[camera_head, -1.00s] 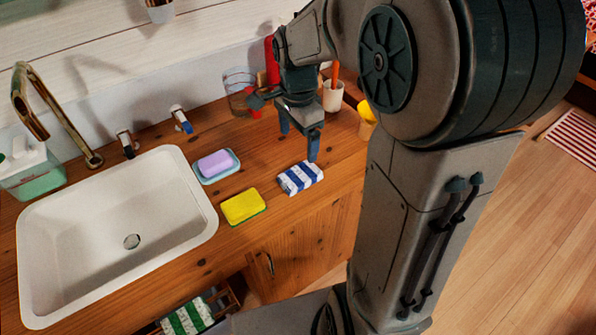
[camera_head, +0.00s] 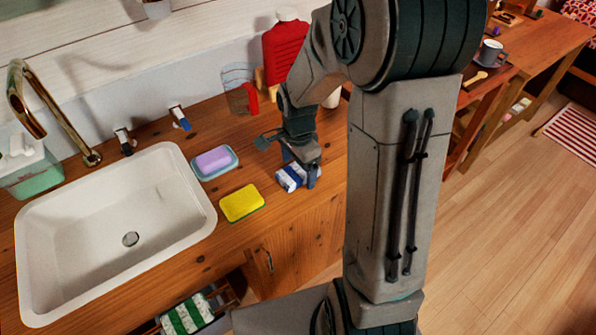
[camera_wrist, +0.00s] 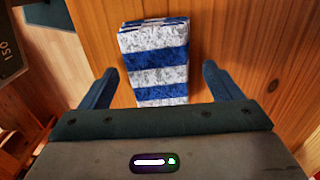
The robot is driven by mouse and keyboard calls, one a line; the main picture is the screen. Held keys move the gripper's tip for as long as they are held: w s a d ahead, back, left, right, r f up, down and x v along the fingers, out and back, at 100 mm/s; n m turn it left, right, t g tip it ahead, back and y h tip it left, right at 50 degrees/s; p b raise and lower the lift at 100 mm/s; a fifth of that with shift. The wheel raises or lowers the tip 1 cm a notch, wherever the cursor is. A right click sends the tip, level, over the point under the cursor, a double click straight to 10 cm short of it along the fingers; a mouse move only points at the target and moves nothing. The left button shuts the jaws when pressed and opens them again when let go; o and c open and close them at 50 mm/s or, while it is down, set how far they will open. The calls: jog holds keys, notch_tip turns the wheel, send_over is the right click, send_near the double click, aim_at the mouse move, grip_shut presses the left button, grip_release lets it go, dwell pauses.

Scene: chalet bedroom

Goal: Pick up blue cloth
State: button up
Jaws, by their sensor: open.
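The blue cloth (camera_head: 291,178) is a folded, blue-and-white striped cloth lying on the wooden counter, right of the yellow sponge. My gripper (camera_head: 298,176) is low over it in the head view and hides part of it. In the wrist view the cloth (camera_wrist: 155,60) lies between the two blue fingers of my gripper (camera_wrist: 158,85), with wood showing on both sides. The fingers are open, and neither appears to touch the cloth. The near end of the cloth is hidden behind the gripper body.
A yellow sponge (camera_head: 242,203) lies just left of the cloth, and a purple soap on a blue dish (camera_head: 229,172) behind it. A white sink (camera_head: 60,285) is at the left. A red bottle (camera_head: 285,55) stands at the back. The counter's front edge is close.

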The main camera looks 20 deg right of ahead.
aim_at(299, 169)
jog(key=c, duration=1.1)
jog(key=shift+r, duration=0.15)
jog(key=shift+c, duration=0.2)
notch_tip(299, 169, up, 4)
jog(key=shift+d+r, duration=0.15)
jog(key=s+d+r, duration=0.2)
jog(key=d+r, duration=0.4)
jog(key=d, duration=0.5)
jog(key=shift+s+r+b, duration=0.25)
jog(key=shift+s+b, duration=0.05)
jog(key=shift+s, duration=0.05)
